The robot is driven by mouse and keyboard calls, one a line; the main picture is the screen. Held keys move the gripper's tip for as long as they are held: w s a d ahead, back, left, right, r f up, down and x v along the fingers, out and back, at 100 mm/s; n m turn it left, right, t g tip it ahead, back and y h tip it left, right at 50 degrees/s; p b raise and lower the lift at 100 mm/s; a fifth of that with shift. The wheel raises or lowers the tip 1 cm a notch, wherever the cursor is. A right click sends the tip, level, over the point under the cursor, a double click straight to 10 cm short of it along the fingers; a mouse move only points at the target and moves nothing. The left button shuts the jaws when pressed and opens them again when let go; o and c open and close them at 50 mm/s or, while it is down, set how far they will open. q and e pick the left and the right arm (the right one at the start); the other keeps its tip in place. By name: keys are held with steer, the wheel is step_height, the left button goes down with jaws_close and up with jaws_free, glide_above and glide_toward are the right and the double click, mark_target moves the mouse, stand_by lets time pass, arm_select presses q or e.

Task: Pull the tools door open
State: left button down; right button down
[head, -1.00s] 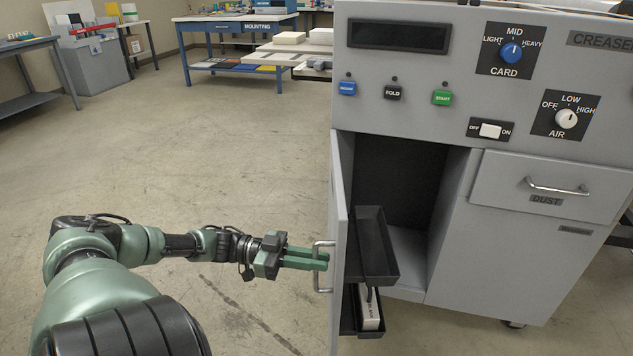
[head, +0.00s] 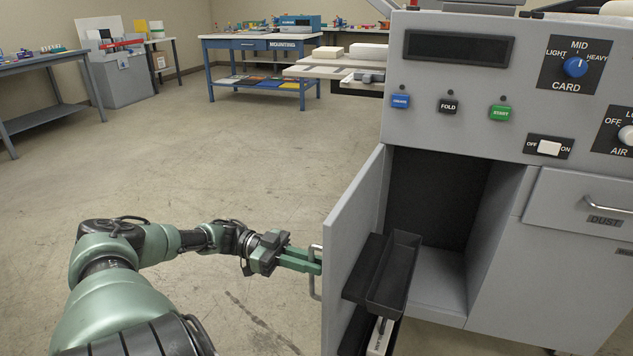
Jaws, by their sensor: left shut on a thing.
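The tools door (head: 350,240) is a grey panel on the left front of the grey creaser machine. It stands swung open, with black trays (head: 392,275) on its inner side. Its metal handle (head: 313,283) is on the outer face near the free edge. My left gripper (head: 314,262) is shut on the handle, its green fingers reaching it from the left. The cabinet opening (head: 432,210) behind the door shows a dark, empty inside. My right gripper is not in view.
The machine's panel carries blue, black and green buttons (head: 448,104) and dials. A dust drawer (head: 580,205) is shut at the right. A blue mounting table (head: 262,44) and a grey bench (head: 50,66) stand far back. The floor at left is clear.

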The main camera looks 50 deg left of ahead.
arm_select(q)
steer(key=shift+s+a+f, duration=0.1)
steer(key=shift+s+a, duration=0.05)
steer(key=shift+a, duration=0.2)
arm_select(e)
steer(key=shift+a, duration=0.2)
arm_select(q)
steer(key=c, duration=1.5)
jaws_free()
steer(key=shift+o, duration=0.2)
